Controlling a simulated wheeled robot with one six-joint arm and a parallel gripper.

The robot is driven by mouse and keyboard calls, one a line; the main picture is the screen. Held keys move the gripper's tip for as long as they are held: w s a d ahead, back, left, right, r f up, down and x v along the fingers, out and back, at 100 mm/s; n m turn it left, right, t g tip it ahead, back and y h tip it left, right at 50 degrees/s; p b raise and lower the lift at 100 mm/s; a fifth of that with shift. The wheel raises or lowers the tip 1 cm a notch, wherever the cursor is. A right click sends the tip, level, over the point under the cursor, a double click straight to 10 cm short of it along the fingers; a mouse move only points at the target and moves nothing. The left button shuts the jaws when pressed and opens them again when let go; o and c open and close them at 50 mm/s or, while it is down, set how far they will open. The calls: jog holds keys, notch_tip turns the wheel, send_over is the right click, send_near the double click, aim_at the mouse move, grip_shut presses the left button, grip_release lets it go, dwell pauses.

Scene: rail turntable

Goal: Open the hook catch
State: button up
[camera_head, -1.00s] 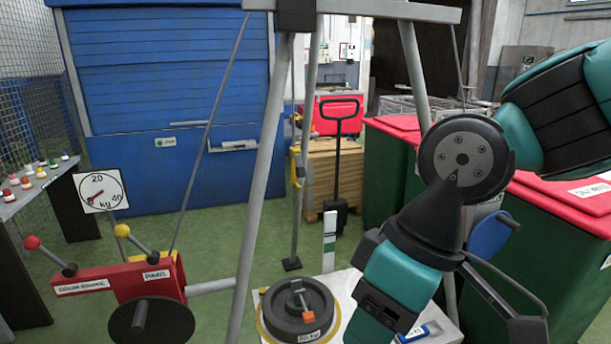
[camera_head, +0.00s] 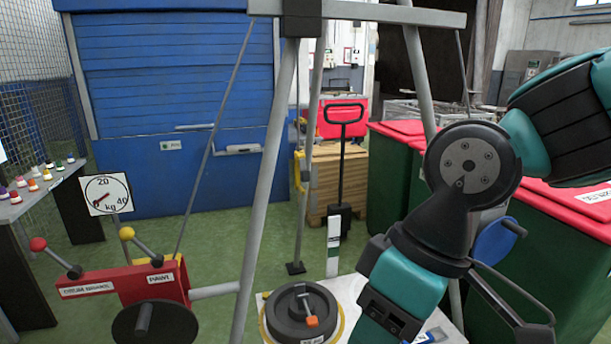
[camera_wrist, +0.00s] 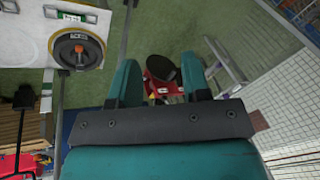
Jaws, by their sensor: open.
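A dark round weight (camera_head: 280,328) rests on a pale platform with a yellow ring at the bottom middle. A grey hook-like bar (camera_head: 301,296) with an orange tab (camera_head: 312,321) lies on its top; I take this for the hook catch, though it is too small to tell its state. In the wrist view the weight (camera_wrist: 62,46) and orange tab (camera_wrist: 79,59) are at the upper left, outside my fingers. My gripper (camera_wrist: 160,82) is open and empty, apart from the weight. Its fingertips do not show in the head view.
A red winch box (camera_head: 110,284) with ball-tipped levers stands left, below a dial (camera_head: 105,195). Grey frame legs (camera_head: 263,170) rise around the weight. Green bins with red lids (camera_head: 560,205) stand right. Green floor (camera_head: 225,235) is clear behind the frame.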

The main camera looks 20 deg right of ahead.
jog(key=shift+o, duration=0.2)
jog(key=w+d+f+m+t+h+b, duration=0.1)
jog(key=w+f+m+t, duration=0.3)
jog(key=w, duration=0.7)
jog(key=shift+w+d+f+m+b, duration=0.15)
jog(key=shift+d+f+m+b, duration=0.25)
jog(key=shift+b, duration=0.3)
jog(key=m+t+h+b, duration=0.2)
jog(key=t+h+b, duration=0.15)
jog(key=t, duration=1.05)
send_near(306, 172)
jog(key=w+p, duration=0.8)
jog(key=w, duration=0.1)
jog(key=shift+w+d, duration=0.1)
jog(key=shift+w, duration=0.7)
grip_shut()
